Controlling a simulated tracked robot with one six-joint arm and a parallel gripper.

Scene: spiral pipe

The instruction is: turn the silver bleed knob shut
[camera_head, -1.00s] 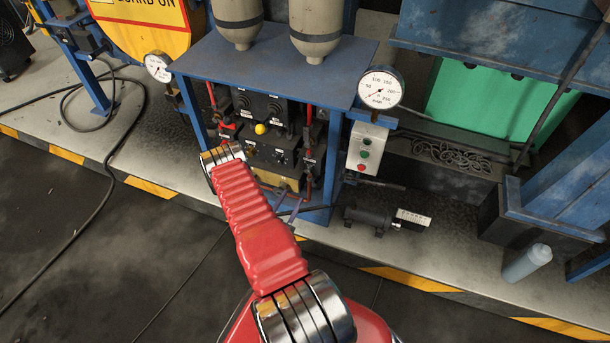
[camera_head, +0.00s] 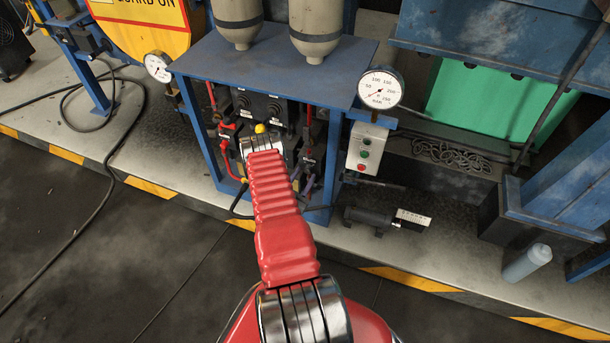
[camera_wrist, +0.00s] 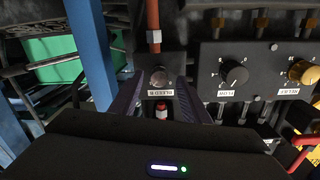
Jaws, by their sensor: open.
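In the head view my arm covers the lower panel, and the knob is hidden there.
A black flow knob (camera_wrist: 233,73) and a yellow knob (camera_wrist: 301,71) sit to the right in the wrist view. A red pipe (camera_wrist: 152,22) and a blue post (camera_wrist: 90,50) stand close by. In the head view, the blue frame (camera_head: 275,70) encloses the panel.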

